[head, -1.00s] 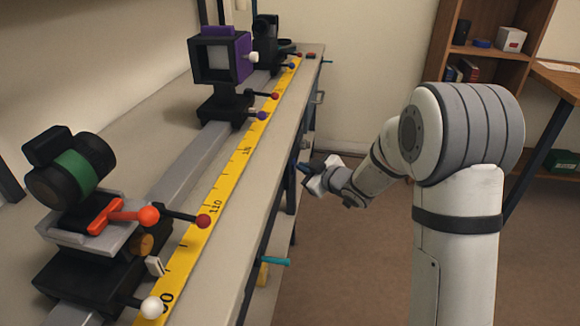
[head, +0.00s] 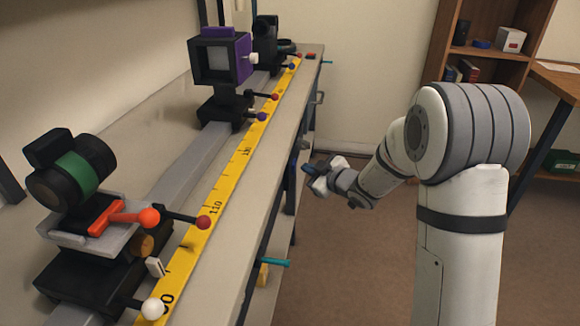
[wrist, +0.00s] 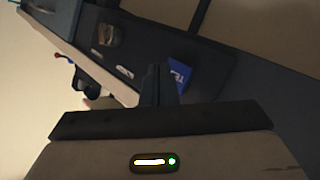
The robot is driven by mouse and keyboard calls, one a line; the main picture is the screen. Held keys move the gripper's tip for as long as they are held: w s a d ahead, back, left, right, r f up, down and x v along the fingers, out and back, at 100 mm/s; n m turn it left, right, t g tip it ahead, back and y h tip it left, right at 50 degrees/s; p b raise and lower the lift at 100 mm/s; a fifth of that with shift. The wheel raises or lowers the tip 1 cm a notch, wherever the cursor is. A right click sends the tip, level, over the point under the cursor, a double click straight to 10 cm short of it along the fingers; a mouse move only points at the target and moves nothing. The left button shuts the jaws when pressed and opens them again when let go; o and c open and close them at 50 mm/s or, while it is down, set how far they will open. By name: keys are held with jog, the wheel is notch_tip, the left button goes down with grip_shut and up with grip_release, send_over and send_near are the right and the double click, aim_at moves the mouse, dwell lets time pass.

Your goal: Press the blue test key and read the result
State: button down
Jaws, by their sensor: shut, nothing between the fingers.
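The blue test key (wrist: 180,75) shows in the wrist view as a bright blue block with partly hidden white letters. It sits on a dark panel (wrist: 212,64). My gripper (wrist: 157,70) is shut and empty, its dark fingertips overlapping the key's left edge in that view. I cannot tell whether they touch it. In the head view my gripper (head: 307,169) is beside the bench's front side, below the top. The key cannot be made out there. No readable result shows in either view.
The bench top (head: 262,170) carries a rail, a yellow scale (head: 230,180), a lens mount with a green band (head: 74,172) and a purple-black box (head: 222,60). A teal handle (head: 275,262) juts from the bench front. Floor to the right is open; a bookshelf stands behind.

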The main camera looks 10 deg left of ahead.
jog(key=d+p, duration=0.1)
jog(key=d, duration=0.4)
jog(key=shift+s, duration=0.1)
dwell(0.3)
dwell(0.4)
